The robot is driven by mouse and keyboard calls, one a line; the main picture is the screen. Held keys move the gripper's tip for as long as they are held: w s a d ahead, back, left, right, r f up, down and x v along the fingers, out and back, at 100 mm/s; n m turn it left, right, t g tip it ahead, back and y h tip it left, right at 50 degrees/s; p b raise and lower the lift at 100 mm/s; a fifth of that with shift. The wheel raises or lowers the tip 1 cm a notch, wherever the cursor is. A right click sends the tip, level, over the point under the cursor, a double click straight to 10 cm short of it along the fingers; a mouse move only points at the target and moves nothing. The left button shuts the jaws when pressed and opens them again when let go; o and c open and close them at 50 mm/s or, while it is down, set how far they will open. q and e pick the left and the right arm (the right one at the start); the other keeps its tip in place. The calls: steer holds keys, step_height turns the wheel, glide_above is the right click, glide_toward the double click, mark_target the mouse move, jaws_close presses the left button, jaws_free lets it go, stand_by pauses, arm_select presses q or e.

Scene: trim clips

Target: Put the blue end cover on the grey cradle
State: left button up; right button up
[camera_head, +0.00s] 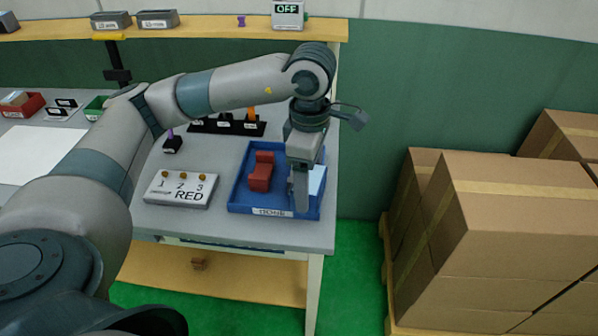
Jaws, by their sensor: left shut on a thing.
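My left gripper (301,205) points down into the right half of a blue tray (240,203) on the table. It is shut on a light-blue piece (317,181), which looks like the blue end cover and shows just to the right of the fingers. The fingers hide part of this piece, and I cannot tell whether it touches the tray floor. A red piece (261,172) lies in the tray to the left of the gripper. I cannot pick out the grey cradle with certainty. My right gripper is not in view.
A black rack (222,126) is behind. Red (24,105) and green (97,106) bins sit farther left. Cardboard boxes (510,220) stand right of the table, across a green floor gap.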

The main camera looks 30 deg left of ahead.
arm_select(q)
steer(key=n, duration=0.2)
steer(key=a+n, duration=0.1)
steer(key=n, duration=0.1)
steer(key=r+n+p, duration=0.1)
steer(key=n, duration=0.1)
steer(key=shift+w+a, duration=0.25)
steer(key=shift+w, duration=0.05)
steer(key=n, duration=0.2)
steer(key=a+n+p, duration=0.1)
steer(key=n, duration=0.1)
steer(key=shift+w+r, duration=0.15)
steer(key=shift+r, duration=0.15)
steer(key=a+n, duration=0.1)
steer(key=n, duration=0.2)
steer(key=n+p, duration=0.1)
steer(key=n, duration=0.2)
steer(key=a+r+n, duration=0.1)
steer(key=n, duration=0.3)
steer(key=shift+w+a, duration=0.3)
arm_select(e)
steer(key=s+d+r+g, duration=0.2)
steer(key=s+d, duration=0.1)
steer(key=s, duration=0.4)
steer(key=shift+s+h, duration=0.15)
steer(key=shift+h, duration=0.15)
arm_select(q)
steer(key=shift+d, duration=0.1)
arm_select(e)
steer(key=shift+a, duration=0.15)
